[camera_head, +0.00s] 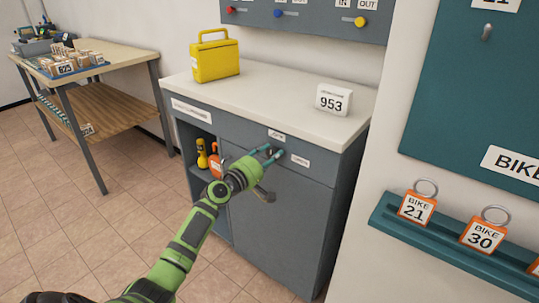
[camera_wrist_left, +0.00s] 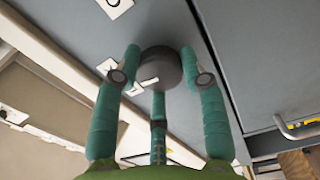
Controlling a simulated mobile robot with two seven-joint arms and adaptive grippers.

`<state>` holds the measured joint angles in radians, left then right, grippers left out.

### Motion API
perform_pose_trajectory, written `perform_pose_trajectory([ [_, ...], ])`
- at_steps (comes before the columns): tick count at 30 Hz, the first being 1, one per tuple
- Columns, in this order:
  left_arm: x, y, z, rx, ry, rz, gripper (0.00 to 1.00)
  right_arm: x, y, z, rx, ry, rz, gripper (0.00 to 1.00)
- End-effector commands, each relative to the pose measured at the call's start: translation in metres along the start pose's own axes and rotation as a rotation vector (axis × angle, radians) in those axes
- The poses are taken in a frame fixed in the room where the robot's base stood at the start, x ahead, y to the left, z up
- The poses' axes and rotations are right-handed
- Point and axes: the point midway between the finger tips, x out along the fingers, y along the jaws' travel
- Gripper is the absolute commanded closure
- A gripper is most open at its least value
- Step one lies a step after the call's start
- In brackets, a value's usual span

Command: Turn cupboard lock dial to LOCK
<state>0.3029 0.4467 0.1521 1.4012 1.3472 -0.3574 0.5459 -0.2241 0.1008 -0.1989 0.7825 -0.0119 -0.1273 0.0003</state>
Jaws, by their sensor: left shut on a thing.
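The cupboard (camera_head: 290,215) is grey with a pale top. Its round dark grey dial (camera_wrist_left: 161,67) shows in the left wrist view, between the teal fingers of my left gripper (camera_head: 268,155). The gripper is shut on the dial, with fingers on both sides and one more below in that view. In the head view the fingers mostly hide the dial. One small white label (camera_head: 277,135) sits above the dial and another (camera_head: 300,160) to its right; their print is too small to read surely. My right gripper is not in view.
A yellow box (camera_head: 214,59) and a 953 sign (camera_head: 333,99) stand on the cupboard top. A dark handle (camera_head: 264,195) juts from the door below my gripper. An open shelf at left holds yellow and orange items. A teal rack (camera_head: 455,249) with bike tags is at right.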

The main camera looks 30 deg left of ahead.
Motion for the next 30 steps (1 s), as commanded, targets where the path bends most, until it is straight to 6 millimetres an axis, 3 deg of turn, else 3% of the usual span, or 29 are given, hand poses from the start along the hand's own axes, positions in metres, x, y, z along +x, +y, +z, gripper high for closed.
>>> perform_pose_trajectory([
  [7,0.0003,0.0007,0.0,-0.082,0.0,0.001,0.91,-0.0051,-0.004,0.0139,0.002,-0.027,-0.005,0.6],
  [23,0.0002,0.0006,0.0001,-0.107,0.0,0.001,0.9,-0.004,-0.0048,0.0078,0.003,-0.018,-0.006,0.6],
  [24,0.0003,0.0006,0.0001,-0.107,0.0,0.002,0.5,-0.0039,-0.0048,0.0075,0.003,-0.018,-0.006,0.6],
  [25,0.0003,0.0006,0.0,-0.107,0.0,0.002,0.38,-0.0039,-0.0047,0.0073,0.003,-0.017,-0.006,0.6],
  [26,0.0002,0.0006,0.0,-0.106,0.0,0.002,0.33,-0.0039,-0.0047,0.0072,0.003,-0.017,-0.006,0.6],
  [30,0.0002,0.0005,0.0,-0.105,0.0,0.001,0.33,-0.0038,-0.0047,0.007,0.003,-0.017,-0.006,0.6],
])
